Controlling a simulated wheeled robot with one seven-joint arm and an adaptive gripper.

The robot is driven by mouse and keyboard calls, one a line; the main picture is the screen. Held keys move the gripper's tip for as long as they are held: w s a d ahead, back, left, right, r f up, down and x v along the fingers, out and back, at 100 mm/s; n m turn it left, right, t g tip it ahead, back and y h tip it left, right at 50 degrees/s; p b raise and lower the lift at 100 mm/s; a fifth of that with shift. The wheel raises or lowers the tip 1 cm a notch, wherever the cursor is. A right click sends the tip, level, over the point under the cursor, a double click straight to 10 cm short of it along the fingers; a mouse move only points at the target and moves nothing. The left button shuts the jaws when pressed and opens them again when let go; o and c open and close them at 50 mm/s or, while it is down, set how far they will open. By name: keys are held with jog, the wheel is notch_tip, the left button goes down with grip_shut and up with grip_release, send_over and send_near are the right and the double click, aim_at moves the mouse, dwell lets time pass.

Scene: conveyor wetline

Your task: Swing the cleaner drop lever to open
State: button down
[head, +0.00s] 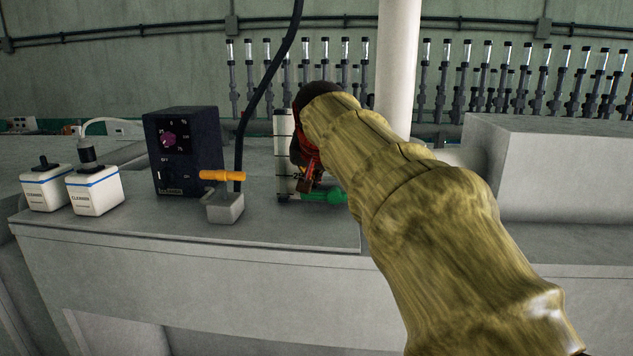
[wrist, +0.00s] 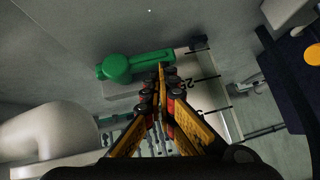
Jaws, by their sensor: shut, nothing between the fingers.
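A green lever (head: 325,196) with a rounded knob end sticks out to the right from the foot of an upright white scale panel (head: 284,150). In the wrist view, the green lever (wrist: 140,65) lies across the top beside the panel's black marks. My gripper (head: 308,184) is shut and empty, its fingers together. In the wrist view, its tips (wrist: 162,70) overlap the lever's edge near the panel; I cannot tell whether they touch. An orange lever (head: 222,176) lies level above a grey block (head: 224,208) to the left. No readable label shows which is the cleaner drop lever.
A dark dial box (head: 183,150) and two white cleaner bottles (head: 94,190) stand at the left. A black hose (head: 264,85) rises behind the grey block. A white pipe (head: 398,70) and a large grey box (head: 560,165) are at the right. The front counter (head: 290,235) is clear.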

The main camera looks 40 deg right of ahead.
jog(key=shift+w+f, duration=0.1)
dwell(0.3)
jog(key=shift+r+p, duration=0.35)
jog(key=shift+p, duration=0.05)
jog(key=w+r+p+v, duration=0.1)
jog(key=w+r+v, duration=0.1)
jog(key=v, duration=1)
jog(key=s+a+f+n+y, duration=0.2)
jog(key=s+a+f+n, duration=0.1)
jog(key=a+f, duration=0.55)
jog(key=s+a+f+n+y, duration=0.1)
jog(key=s+a+f+n, duration=0.25)
jog(key=a+f, duration=0.55)
jog(key=s+a+f+n+g+y, duration=0.15)
jog(key=s+a+f, duration=0.3)
jog(key=f, duration=0.45)
jog(key=s+a+f+n+y, duration=0.1)
jog(key=s+a+f+n, duration=0.2)
jog(key=s+f, duration=0.5)
notch_tip(320, 180, down, 21)
jog(key=w+b, duration=0.2)
jog(key=b, duration=1.7)
jog(key=shift+f+b, duration=0.25)
jog(key=shift+b, duration=0.05)
